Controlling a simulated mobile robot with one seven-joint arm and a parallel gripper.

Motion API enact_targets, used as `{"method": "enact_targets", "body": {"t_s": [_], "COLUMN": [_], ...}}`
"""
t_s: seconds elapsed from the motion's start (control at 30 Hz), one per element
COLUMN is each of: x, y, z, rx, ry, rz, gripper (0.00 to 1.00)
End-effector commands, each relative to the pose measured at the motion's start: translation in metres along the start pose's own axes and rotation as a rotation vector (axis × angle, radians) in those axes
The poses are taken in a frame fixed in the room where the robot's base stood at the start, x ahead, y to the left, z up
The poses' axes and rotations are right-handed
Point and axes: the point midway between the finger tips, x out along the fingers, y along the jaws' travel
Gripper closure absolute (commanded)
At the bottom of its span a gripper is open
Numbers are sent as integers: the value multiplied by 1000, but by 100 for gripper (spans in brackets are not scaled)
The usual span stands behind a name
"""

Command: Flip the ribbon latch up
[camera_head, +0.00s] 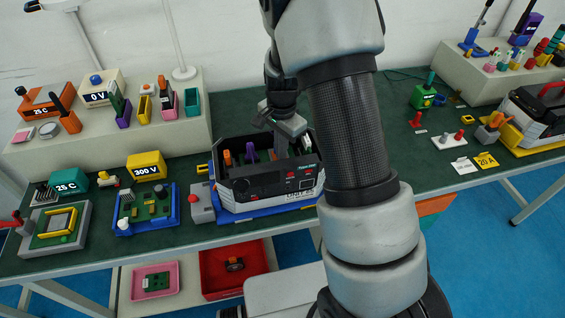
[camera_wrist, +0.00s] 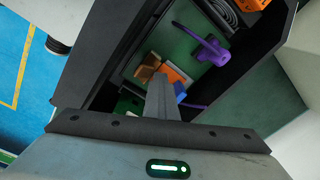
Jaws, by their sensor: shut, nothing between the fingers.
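The open black-and-white unit (camera_head: 290,185) stands on a blue base on the green bench, with coloured parts inside. In the wrist view its dark wall (camera_wrist: 125,45) runs beside a green board (camera_wrist: 180,45). On the board are a purple part (camera_wrist: 212,50) with a raised arm, an orange block (camera_wrist: 174,75), a brown block (camera_wrist: 148,67) and a blue piece (camera_wrist: 180,91). I cannot tell for sure which is the ribbon latch. My gripper (camera_wrist: 160,80) is shut and empty, its tip over the unit beside the orange block. Its fingers partly hide the board there.
A grey block with a red knob (camera_head: 201,203) stands left of the unit. A blue tray with a green board (camera_head: 146,210) lies farther left. A coiled cable (camera_wrist: 224,14) lies in the unit's far end. The unit's walls stand close around my fingers.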

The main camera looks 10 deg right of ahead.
Motion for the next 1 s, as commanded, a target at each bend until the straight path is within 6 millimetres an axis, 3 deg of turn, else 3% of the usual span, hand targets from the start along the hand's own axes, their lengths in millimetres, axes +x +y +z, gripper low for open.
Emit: {"method": "enact_targets", "body": {"t_s": [0.03, 0.4, 1.0], "x": [14, 12, -40], "y": [24, 27, 22], "z": [13, 16, 12], "rx": [-1, -2, 0], "ry": [-36, -36, -31], "rz": [61, 60, 52], "gripper": [100, 100, 100]}}
